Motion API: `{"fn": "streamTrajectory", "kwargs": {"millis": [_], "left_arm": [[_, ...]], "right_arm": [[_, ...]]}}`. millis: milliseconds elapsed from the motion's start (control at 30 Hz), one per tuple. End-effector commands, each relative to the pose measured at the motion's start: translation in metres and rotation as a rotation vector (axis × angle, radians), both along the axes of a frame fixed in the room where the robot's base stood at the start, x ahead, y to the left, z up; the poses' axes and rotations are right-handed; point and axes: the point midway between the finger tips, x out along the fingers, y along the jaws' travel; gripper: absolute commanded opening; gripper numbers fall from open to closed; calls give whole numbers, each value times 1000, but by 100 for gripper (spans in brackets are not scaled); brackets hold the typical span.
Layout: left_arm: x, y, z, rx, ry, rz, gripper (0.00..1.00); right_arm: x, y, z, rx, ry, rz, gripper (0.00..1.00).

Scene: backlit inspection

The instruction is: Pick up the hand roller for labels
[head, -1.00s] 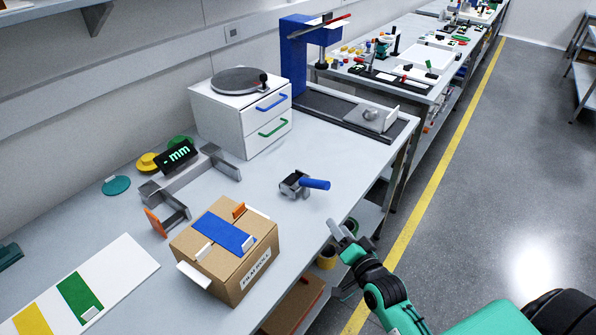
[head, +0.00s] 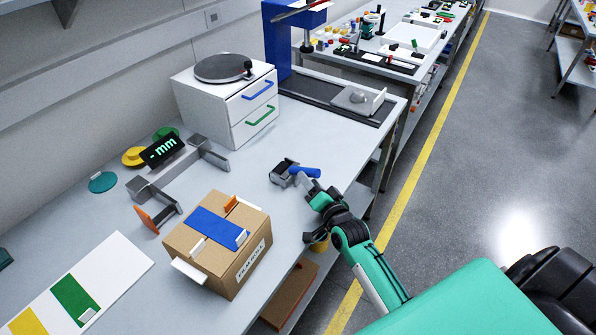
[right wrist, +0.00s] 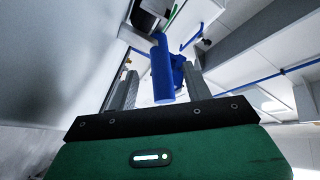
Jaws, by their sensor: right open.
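The hand roller (head: 283,172) lies on the table right of the cardboard box, its grey metal head to the left and its blue handle (head: 305,172) pointing right. My right gripper (head: 305,183) is at the near side of the handle's end. In the right wrist view the blue handle (right wrist: 162,75) shows between the two open grey fingers of my right gripper (right wrist: 160,92), with gaps on both sides. The dark roller head (right wrist: 148,15) shows beyond it, partly cut off. My left gripper is in neither view.
A cardboard box (head: 240,268) with a blue strip stands left of my right arm. A white drawer unit (head: 210,110) with a turntable stands behind the roller. A large grey caliper (head: 160,178) lies left. The table around the roller is clear.

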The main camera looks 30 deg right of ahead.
Motion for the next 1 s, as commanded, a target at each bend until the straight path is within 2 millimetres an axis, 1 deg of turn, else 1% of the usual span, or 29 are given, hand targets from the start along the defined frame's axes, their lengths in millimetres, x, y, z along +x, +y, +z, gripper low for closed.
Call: {"fn": "streamTrajectory", "kwargs": {"millis": [33,133,300,433,633,667,800,900,1000], "left_arm": [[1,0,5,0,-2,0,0],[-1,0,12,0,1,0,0],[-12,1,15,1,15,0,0],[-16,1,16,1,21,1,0],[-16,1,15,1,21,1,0],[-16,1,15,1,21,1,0],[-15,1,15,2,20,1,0],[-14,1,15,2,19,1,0],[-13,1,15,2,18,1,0]], "right_arm": [[6,0,4,0,-2,0,50],[21,0,5,0,-2,0,50],[41,1,3,0,-1,0,50],[47,1,1,-1,-1,0,50],[47,1,1,0,-1,0,50],[47,1,1,0,-1,1,48],[47,1,1,0,-1,0,21],[47,1,1,0,-1,1,4],[47,1,1,0,0,0,3]]}}
